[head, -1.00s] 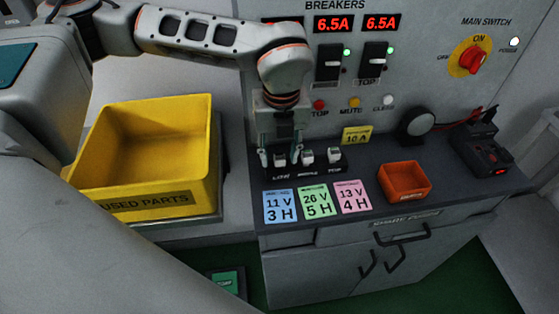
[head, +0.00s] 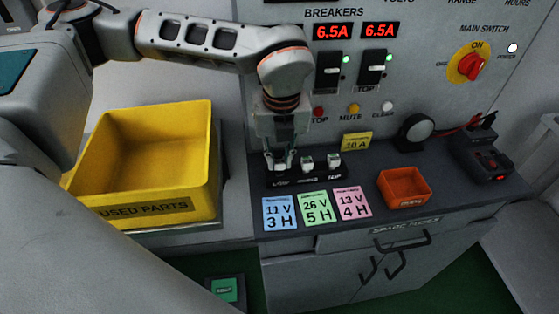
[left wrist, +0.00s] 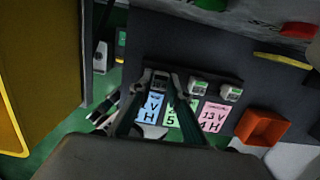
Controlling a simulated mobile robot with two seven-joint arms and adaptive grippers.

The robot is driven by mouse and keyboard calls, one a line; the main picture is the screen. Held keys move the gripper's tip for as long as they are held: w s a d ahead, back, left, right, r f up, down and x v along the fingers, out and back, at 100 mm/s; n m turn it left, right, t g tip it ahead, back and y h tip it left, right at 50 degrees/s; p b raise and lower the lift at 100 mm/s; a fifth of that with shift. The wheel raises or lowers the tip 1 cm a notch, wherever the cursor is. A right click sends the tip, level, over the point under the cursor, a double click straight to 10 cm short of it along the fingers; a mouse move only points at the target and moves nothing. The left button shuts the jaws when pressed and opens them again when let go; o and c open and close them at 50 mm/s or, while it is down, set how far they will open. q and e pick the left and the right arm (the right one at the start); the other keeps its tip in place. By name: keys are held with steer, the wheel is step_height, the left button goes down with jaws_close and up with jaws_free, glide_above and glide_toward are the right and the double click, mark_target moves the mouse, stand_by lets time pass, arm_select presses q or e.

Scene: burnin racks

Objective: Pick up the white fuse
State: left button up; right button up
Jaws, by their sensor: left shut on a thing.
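A black fuse holder (head: 318,176) on the dark bench top carries three white fuses in a row. The middle fuse (head: 307,163) and the right fuse (head: 333,160) stand free. My left gripper (head: 279,164) points down over the left end of the holder and is shut on the left white fuse, which its fingers mostly hide in the head view. In the left wrist view, that left white fuse (left wrist: 161,82) shows between the fingertips, still at the holder. My right gripper is not in view.
A yellow used-parts bin (head: 205,185) stands left of the bench. Blue (head: 279,212), green (head: 317,206) and pink (head: 352,202) cards lie before the holder. An orange tray (head: 404,187) and a black device (head: 482,155) sit to the right. The breaker panel rises behind.

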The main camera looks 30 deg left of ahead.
arm_select(q)
step_height(320, 180, up, 27)
steer(key=p, duration=0.1)
